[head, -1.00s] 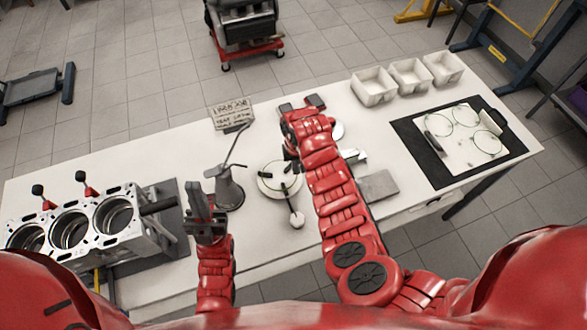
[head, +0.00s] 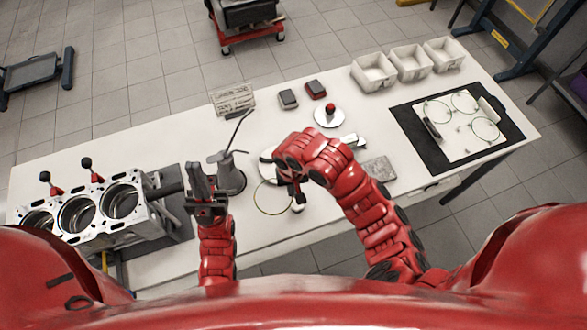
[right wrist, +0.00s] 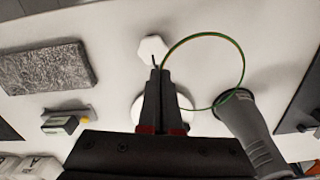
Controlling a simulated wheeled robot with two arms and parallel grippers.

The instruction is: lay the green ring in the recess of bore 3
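The green ring (head: 256,207), a thin hoop, hangs in the air at the front middle of the table in the head view. My right gripper (head: 298,192) is shut on its edge; in the right wrist view the closed fingertips (right wrist: 158,72) pinch the ring (right wrist: 243,66). The engine block (head: 134,232) with three open bores stands at the left of the table, well left of the ring. I cannot read which bore is number 3. My left gripper (head: 205,200) is upright between the block and the ring; its finger gap is unclear.
A grey can with a spout (head: 229,175) stands close behind the ring. A round white stand (head: 267,162) is partly hidden by my right arm. White bins (head: 409,78) and a black mat (head: 410,120) with rings are at the right.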

